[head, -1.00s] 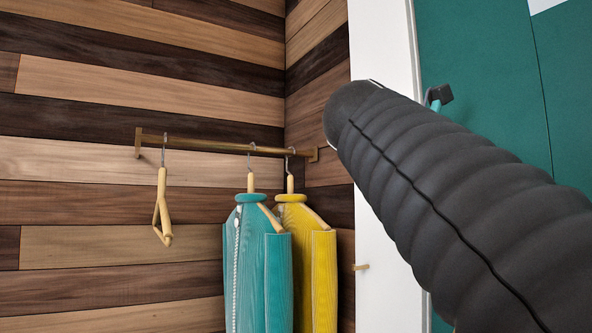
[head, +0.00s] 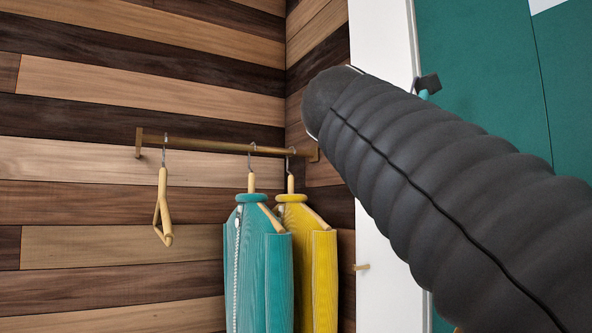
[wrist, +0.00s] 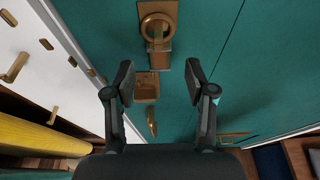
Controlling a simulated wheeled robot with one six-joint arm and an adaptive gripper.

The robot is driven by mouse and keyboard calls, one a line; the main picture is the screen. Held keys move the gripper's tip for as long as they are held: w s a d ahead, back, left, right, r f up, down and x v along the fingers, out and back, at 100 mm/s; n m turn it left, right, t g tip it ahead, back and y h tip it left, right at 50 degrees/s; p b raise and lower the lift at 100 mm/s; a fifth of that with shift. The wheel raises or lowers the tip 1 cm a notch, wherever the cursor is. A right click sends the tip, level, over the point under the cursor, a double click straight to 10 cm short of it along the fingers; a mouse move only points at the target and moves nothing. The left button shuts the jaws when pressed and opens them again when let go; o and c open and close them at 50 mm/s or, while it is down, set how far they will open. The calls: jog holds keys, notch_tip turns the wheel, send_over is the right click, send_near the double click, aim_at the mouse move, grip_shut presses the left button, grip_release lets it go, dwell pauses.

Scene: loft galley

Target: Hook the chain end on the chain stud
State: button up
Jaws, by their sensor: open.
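In the wrist view my gripper (wrist: 159,82) is open and empty, its two fingers apart in front of the teal door (wrist: 225,40). A brass ring (wrist: 157,27) on a brass plate is ahead of the fingers at the top middle. A brass block (wrist: 164,66) adjoins it below, and a square brass fitting (wrist: 146,87) shows between the fingertips. A small brass piece (wrist: 151,122) lies below that. I cannot tell which of these is the chain end or the chain stud. In the head view a dark finger part (head: 428,84) shows beyond my arm; the rest is hidden.
A white panel (head: 385,270) with a small brass peg (head: 361,267) stands beside the teal door. To its left, a brass rail (head: 220,146) carries a bare hanger (head: 162,210), a teal garment (head: 255,265) and a yellow garment (head: 320,270).

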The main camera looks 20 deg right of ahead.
jog(key=v, duration=0.9)
jog(key=shift+a, duration=0.1)
dwell(0.3)
